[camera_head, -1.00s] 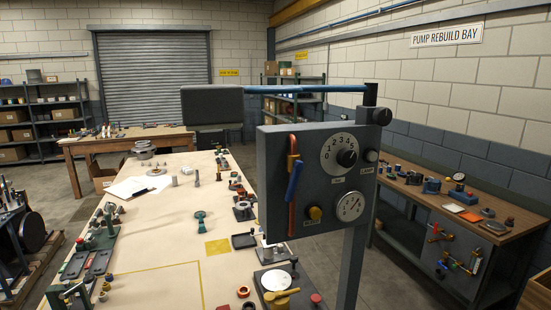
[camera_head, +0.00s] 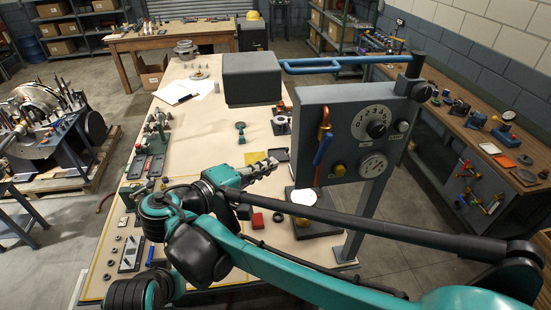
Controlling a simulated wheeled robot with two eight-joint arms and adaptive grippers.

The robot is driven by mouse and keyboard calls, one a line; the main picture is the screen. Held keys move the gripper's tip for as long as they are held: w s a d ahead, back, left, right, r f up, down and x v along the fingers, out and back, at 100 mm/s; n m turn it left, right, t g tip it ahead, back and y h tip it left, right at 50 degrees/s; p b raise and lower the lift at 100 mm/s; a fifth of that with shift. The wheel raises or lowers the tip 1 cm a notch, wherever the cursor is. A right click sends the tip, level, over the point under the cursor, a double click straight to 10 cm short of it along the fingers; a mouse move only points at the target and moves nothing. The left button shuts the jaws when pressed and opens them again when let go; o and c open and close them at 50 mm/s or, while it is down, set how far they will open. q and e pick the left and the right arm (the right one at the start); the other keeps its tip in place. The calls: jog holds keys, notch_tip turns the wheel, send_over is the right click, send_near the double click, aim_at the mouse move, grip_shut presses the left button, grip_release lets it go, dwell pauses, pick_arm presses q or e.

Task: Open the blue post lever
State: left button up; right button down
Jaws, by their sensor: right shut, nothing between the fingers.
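A grey control panel (camera_head: 345,102) stands on a post at the right of the bench. On its left side a copper-coloured vertical pipe (camera_head: 325,120) carries a blue lever (camera_head: 322,149), which hangs down along the pipe with a slight slant. My right gripper (camera_head: 272,164) is over the bench, left of the panel and a little lower in the picture than the blue lever. It is shut and empty, and it shows apart from the lever. My right arm crosses the lower part of the view and covers part of the bench. My left gripper is out of view.
The panel also holds a numbered dial (camera_head: 376,129), a gauge (camera_head: 373,166) and a yellow knob (camera_head: 338,169). A dark box (camera_head: 251,79) hangs on a blue boom (camera_head: 335,62) above the bench. A black-based fixture (camera_head: 318,228) stands below the panel.

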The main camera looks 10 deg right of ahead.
aim_at(322, 150)
jog(key=w+d+f, duration=0.1)
jog(key=d, duration=0.2)
jog(key=w+d+p, duration=0.1)
jog(key=w+d, duration=0.1)
jog(key=d, duration=0.1)
jog(key=w+d+f+p, duration=0.1)
jog(key=d, duration=0.2)
jog(key=shift+w+d+f, duration=0.15)
jog(key=shift+d+f, duration=0.15)
jog(key=shift+d, duration=0.1)
